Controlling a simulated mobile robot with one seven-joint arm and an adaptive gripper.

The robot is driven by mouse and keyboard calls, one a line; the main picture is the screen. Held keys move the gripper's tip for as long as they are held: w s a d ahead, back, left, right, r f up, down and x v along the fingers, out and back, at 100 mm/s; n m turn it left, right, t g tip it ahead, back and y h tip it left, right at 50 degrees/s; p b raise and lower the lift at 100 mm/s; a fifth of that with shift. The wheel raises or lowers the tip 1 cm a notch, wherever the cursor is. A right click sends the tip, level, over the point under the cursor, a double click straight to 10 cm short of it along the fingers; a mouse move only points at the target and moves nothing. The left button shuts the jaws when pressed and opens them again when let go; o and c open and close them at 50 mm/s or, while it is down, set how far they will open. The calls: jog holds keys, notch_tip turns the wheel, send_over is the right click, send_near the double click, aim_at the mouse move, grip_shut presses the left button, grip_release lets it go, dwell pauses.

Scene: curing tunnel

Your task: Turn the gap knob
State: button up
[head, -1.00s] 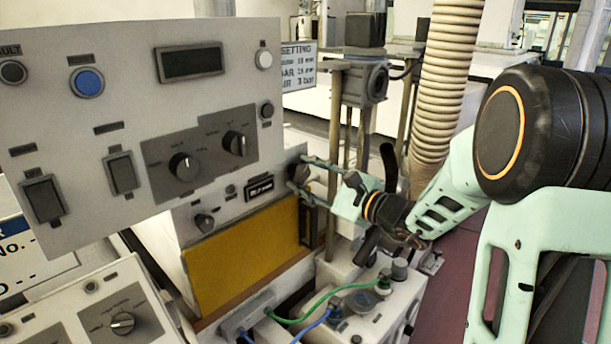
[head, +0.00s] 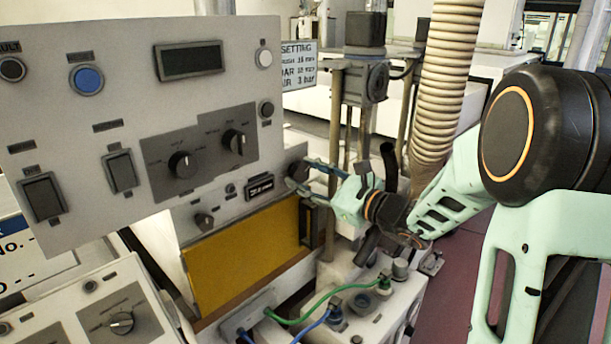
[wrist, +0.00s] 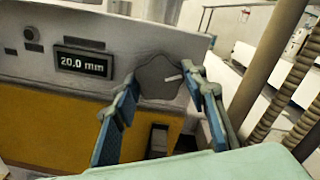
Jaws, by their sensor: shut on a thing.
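The gap knob (wrist: 155,76) is a dark grey, lobed knob with a white pointer line, on the pale panel beside a small display (wrist: 83,62) reading 20.0 mm. In the wrist view the pointer line lies towards the knob's right side. My gripper (wrist: 164,80) is shut on the knob, with one blue-padded finger at its left and one at its right. In the head view the knob (head: 298,171) sits at the right end of the lower panel, partly covered by my gripper (head: 296,173), which reaches in from the right.
A larger grey control panel (head: 75,130) with knobs and switches stands at upper left. A yellow plate (head: 245,255) lies below the gap knob. Metal posts (head: 334,150) and a ribbed hose (head: 449,80) stand close behind my arm. A setting sign (head: 299,65) hangs behind, its figures blurred.

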jog(key=shift+m, duration=0.8)
jog(key=o, duration=1.2)
jog(key=shift+c, duration=0.2)
jog(key=v, duration=1.2)
jog(key=shift+a, duration=0.1)
